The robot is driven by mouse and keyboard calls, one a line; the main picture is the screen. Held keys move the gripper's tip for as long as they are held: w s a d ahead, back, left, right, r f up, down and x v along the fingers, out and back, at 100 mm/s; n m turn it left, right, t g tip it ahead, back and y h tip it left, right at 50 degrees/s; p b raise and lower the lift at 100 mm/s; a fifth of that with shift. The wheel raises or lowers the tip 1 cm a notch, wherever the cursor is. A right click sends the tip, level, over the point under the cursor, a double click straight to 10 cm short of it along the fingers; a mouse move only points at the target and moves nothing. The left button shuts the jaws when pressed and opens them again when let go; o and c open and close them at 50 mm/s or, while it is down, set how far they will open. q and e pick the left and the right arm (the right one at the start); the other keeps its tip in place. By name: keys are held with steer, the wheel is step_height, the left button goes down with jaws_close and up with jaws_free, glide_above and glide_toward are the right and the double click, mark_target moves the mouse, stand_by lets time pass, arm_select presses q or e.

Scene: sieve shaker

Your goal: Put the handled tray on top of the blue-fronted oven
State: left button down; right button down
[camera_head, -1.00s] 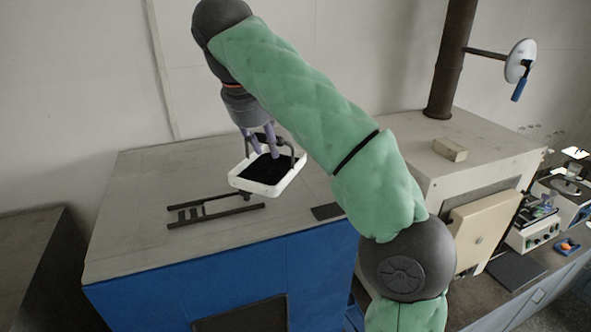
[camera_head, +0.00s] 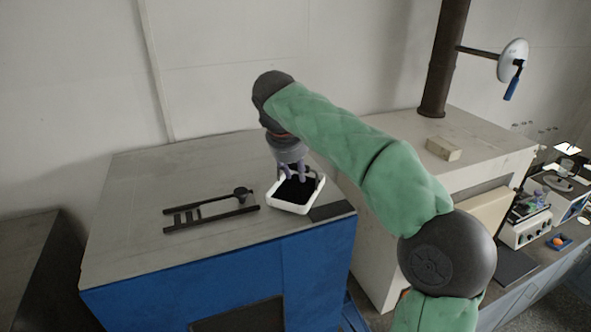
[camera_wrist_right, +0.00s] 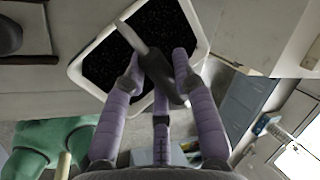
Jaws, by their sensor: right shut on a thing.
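The handled tray (camera_head: 295,208) is a white-rimmed square tray with black contents and a dark arched handle. It is at the right part of the grey top of the blue-fronted oven (camera_head: 120,215), close to the front edge. I cannot tell whether its base touches the top. My right gripper (camera_head: 296,176) is above the tray, shut on its handle. In the right wrist view the purple fingers (camera_wrist_right: 160,85) close around the dark handle, and the white tray rim (camera_wrist_right: 88,52) shows beyond them. My left gripper is not in view.
A dark rail-like frame (camera_head: 190,215) with a round knob lies on the oven top, left of the tray. A dark flat plate (camera_head: 332,210) lies right of the tray. A pale block (camera_head: 443,149) sits on the neighbouring furnace, beside a brown pipe (camera_head: 442,60).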

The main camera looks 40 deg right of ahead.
steer(key=shift+s+f, duration=0.2)
steer(key=shift+f, duration=0.1)
steer(key=shift+w+f, duration=0.1)
steer(key=shift+w, duration=0.05)
steer(key=c, duration=1)
jaws_free()
steer(key=v, duration=1.2)
steer(key=shift+a, duration=0.1)
